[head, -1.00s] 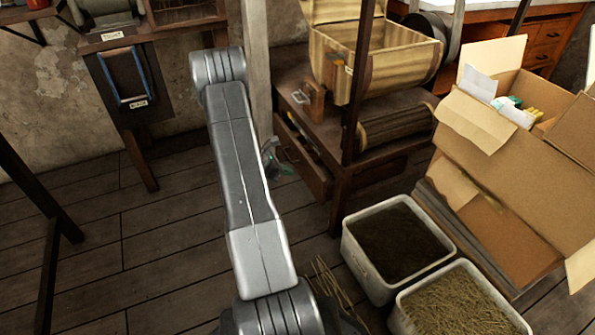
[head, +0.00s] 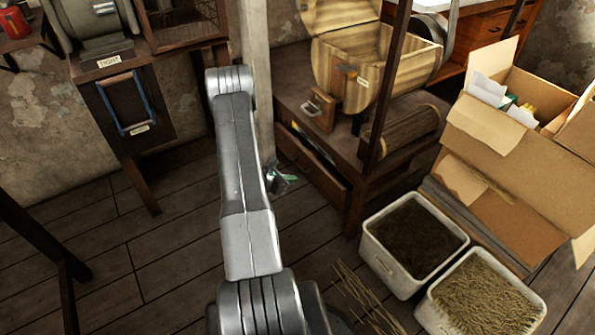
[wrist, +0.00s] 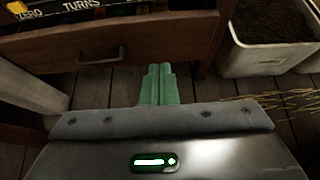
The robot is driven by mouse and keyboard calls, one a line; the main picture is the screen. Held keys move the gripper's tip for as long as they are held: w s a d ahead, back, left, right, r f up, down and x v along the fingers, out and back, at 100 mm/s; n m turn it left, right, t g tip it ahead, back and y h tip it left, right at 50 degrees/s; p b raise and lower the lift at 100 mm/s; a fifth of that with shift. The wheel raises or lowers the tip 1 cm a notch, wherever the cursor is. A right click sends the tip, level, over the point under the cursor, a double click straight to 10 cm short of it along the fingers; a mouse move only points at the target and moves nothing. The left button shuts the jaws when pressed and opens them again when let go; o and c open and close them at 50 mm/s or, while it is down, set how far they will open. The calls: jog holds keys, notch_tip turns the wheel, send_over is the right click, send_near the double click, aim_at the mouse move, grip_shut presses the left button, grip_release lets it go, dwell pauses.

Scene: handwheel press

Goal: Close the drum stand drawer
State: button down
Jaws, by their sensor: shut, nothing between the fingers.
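The drum stand (head: 365,172) is a dark wooden stand under a pale wooden drum (head: 370,70). Its drawer (head: 318,176) stands partly open below the top, facing my arm. In the wrist view the brown drawer front (wrist: 165,45) crosses the top, with a dark metal handle (wrist: 97,47) left of centre. Dark items with the words "ZERO" and "TURNS" show inside. My gripper (head: 290,178) is shut and empty, low in front of the drawer. Its green fingers (wrist: 158,70) point at the front's lower part, right of the handle; I cannot tell whether they touch it.
A pale post (head: 256,80) stands left of the drawer. White bins of soil (head: 385,262) and straw (head: 440,318) stand on the floor to the right, by cardboard boxes (head: 510,190). Loose straw lies before them. Floor to the left is mostly clear.

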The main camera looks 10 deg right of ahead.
jog(key=b, duration=0.2)
send_near(327, 172)
notch_tip(327, 172, down, 5)
jog(key=d, duration=0.1)
jog(key=w+d, duration=0.1)
jog(key=d, duration=0.1)
jog(key=shift+w+r+b, duration=0.15)
jog(key=shift+r+b, duration=0.25)
jog(key=shift+w+d, duration=0.25)
jog(key=shift+d, duration=0.3)
jog(key=shift+w+d+f+b, duration=0.1)
jog(key=shift+w+d+b, duration=0.1)
jog(key=shift+d+b, duration=0.35)
jog(key=shift+w+d+f+b, duration=0.1)
jog(key=shift+w+d+b, duration=0.05)
jog(key=shift+d+b, duration=0.4)
jog(key=shift+w+d+r, duration=0.1)
jog(key=shift+d+r, duration=0.05)
jog(key=shift+d, duration=0.05)
jog(key=shift+r, duration=0.1)
